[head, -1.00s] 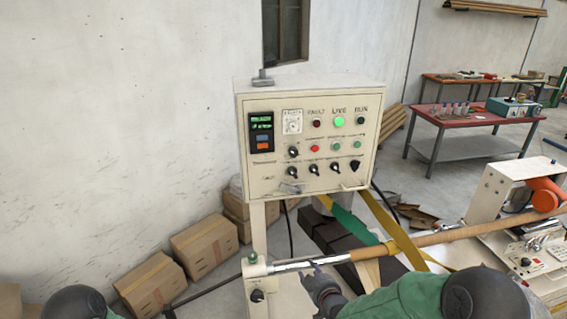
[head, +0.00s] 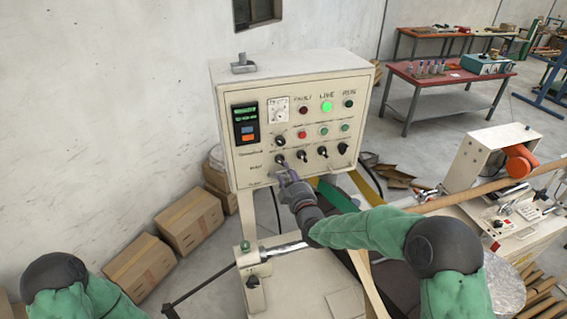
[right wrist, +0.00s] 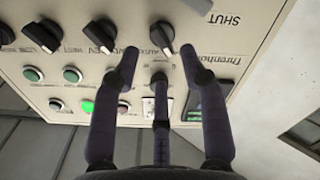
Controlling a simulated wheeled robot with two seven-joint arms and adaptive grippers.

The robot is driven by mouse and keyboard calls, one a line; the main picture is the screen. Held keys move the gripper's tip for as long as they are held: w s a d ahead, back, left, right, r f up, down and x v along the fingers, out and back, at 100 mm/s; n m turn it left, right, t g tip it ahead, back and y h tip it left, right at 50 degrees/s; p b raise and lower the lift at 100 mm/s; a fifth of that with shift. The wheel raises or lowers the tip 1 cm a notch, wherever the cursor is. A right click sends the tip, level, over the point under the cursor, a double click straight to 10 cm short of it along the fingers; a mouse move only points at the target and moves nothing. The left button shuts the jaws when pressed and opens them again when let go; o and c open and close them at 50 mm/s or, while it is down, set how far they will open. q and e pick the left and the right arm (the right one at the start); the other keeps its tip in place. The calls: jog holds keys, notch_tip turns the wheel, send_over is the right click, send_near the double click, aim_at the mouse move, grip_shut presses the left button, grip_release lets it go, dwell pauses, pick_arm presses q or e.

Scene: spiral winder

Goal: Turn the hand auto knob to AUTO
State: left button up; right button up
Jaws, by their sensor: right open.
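The black hand auto knob appears to be the left knob (head: 280,160) in the bottom row of the cream control panel (head: 240,175). In the upside-down right wrist view this knob (right wrist: 162,36) sits by a partly hidden label that seems to include AUTO. Its pointer is slanted; I cannot tell which position it marks. My right gripper (head: 287,177) is just in front of and below the knob in the head view. In the right wrist view its dark fingers (right wrist: 160,58) are spread and empty, with the knob beyond the gap between the outer tips. My left gripper is out of view.
Other black knobs (head: 322,152) stand close to the right in the same row, and one knob (head: 280,142) is just above. Lamps and buttons (head: 302,135) fill the upper panel. Cardboard boxes (head: 190,222) lie by the wall. A long roller machine (head: 490,165) stands at right.

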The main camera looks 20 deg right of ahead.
aim_at(280, 161)
jog(key=w+p, duration=0.1)
jog(key=w, duration=0.4)
dwell(0.3)
grip_shut()
